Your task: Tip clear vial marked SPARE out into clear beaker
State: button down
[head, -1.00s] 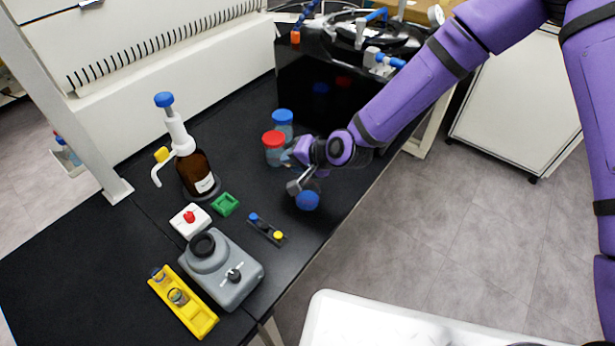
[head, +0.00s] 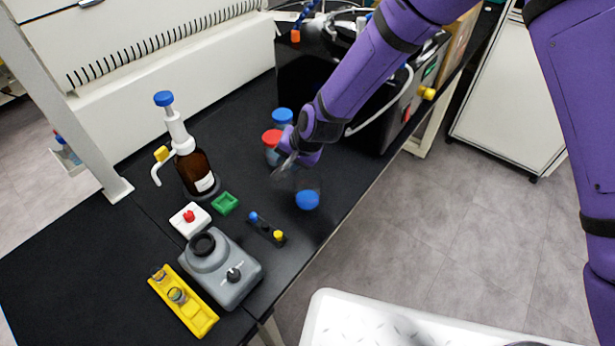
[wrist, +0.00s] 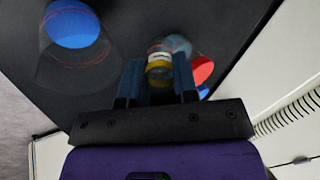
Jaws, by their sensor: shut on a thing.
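My gripper (wrist: 157,80) is shut on a small clear vial (wrist: 160,62) with a white label and yellowish band; the label's lettering cannot be read. In the head view my gripper (head: 287,164) is near the red-lidded jar, just above and left of the clear beaker (head: 308,182). The beaker stands on the black bench with blue at its bottom. It also shows in the wrist view (wrist: 80,62), to the left of the vial and apart from it in the picture. The vial's exact tilt is hard to tell.
A red-lidded jar (head: 272,139) and a blue-lidded jar (head: 283,117) stand close behind my gripper. A small dark holder (head: 266,229), grey mixer (head: 222,270), yellow rack (head: 184,302), green tray (head: 225,203) and brown dispenser bottle (head: 197,172) are to the left.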

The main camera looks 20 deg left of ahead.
jog(key=shift+w+a+f+g+h, duration=0.25)
jog(key=shift+a+f+g+h, duration=0.05)
jog(key=shift+a+f+h, duration=0.65)
jog(key=shift+w+a+f+g+h, duration=0.15)
jog(key=shift+w+a+g+h, duration=0.15)
jog(key=shift+a+h, duration=0.55)
jog(key=shift+w+a+f+g+h, duration=0.1)
jog(key=shift+w+a+g+h, duration=0.3)
jog(key=shift+h, duration=0.6)
jog(key=shift+s+a, duration=0.1)
jog(key=shift+a, duration=0.05)
jog(key=shift+s, duration=0.1)
